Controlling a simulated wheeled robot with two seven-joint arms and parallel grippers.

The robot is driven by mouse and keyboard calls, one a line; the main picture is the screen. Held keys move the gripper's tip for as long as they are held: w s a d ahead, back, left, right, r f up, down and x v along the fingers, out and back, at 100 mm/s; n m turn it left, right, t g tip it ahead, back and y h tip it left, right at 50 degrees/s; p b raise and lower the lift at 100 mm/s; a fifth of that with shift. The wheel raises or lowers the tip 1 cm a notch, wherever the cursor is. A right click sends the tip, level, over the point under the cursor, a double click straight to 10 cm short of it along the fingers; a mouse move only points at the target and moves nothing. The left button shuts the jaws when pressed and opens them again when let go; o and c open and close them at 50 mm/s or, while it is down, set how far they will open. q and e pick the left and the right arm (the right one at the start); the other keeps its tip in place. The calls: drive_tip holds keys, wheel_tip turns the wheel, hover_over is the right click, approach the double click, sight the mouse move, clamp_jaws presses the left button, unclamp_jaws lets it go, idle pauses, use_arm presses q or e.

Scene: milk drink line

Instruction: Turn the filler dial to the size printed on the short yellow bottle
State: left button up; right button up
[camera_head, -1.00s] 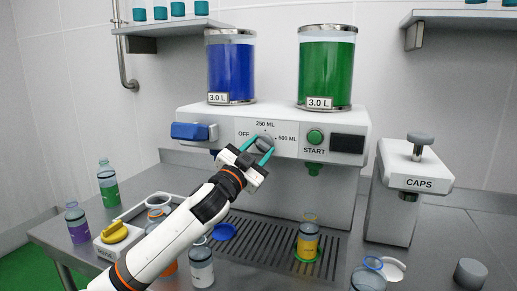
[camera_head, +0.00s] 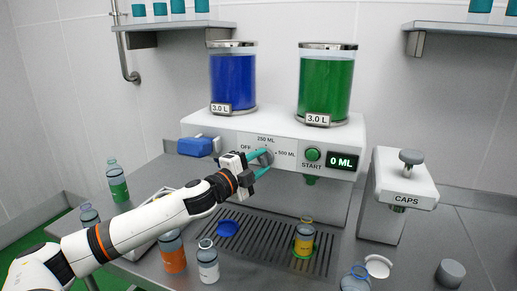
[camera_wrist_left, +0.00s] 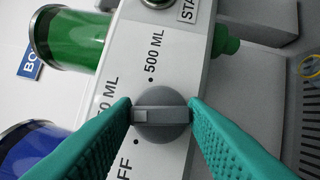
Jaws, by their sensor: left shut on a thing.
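The filler dial (camera_head: 267,157) is a grey round knob on the white filler front, among OFF, 250 ML and 500 ML marks. My left gripper (camera_head: 264,158) is shut on it, with a teal finger on either side. In the left wrist view, the dial's raised bar (camera_wrist_left: 161,115) lies between the fingertips, its left end towards the partly hidden 250 ML label. The short yellow bottle (camera_head: 304,240) stands upright on a green ring on the drip grate, under the green nozzle. Its printed size is too small to read. My right gripper is not in view.
The filler display (camera_head: 343,160) reads 0 ML, beside the green START button (camera_head: 313,155). A CAPS machine (camera_head: 400,190) stands at right. Several bottles stand at left and front, including an orange one (camera_head: 172,254) below my arm.

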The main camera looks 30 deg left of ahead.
use_arm(q)
drive_tip(key=shift+a+r+m+g+p, duration=0.1)
drive_tip(key=shift+r+m+g+p, duration=0.1)
drive_tip(key=shift+m+p, duration=0.5)
drive_tip(key=shift+r+m+g+p, duration=0.1)
drive_tip(key=shift+m+g+p, duration=0.1)
drive_tip(key=shift+m+p, duration=0.5)
drive_tip(key=o, duration=0.9)
drive_tip(key=shift+w+f, duration=0.2)
drive_tip(key=shift+f, duration=0.05)
drive_tip(key=shift+s, duration=0.15)
